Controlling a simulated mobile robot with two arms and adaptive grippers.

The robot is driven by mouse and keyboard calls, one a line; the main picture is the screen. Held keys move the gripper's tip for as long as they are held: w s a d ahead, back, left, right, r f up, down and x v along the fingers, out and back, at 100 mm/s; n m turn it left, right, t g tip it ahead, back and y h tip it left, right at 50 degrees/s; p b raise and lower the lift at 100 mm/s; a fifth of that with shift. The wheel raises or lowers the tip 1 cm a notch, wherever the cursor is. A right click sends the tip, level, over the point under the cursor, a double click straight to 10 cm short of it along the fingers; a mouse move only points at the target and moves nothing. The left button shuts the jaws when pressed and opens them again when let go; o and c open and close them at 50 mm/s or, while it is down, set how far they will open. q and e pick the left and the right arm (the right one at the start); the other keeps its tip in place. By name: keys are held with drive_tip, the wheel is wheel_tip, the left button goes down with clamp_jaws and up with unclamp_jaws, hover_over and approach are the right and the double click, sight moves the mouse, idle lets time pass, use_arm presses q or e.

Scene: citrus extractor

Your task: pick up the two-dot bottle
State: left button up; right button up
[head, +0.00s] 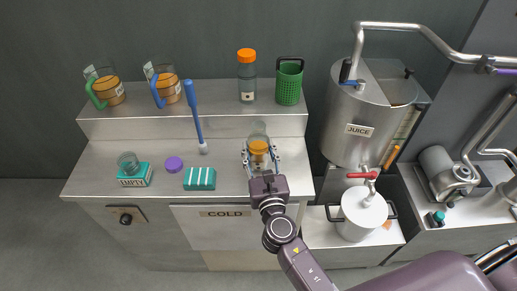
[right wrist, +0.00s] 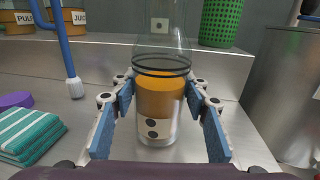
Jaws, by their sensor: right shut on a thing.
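The two-dot bottle (head: 258,148) is clear, with orange contents and dark bands, and stands upright on the lower counter. In the right wrist view the bottle (right wrist: 161,98) shows two black dots low on its front. My right gripper (head: 262,157) is shut on it, with blue pads (right wrist: 168,120) at its left and right sides. Whether its base touches the counter is hard to tell. My left gripper is not in view.
Another bottle (head: 247,78) with an orange cap and a green perforated basket (head: 289,83) stand on the raised shelf behind. A blue stick (head: 195,115), striped cloth (head: 199,179) and purple disc (head: 174,164) are to the left. A steel juice tank (head: 350,105) is right.

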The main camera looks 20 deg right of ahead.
sight(258, 126)
wheel_tip(258, 126, up, 11)
drive_tip(key=p, duration=0.6)
wheel_tip(258, 126, up, 8)
drive_tip(key=p, duration=0.3)
drive_tip(key=shift+r, duration=0.45)
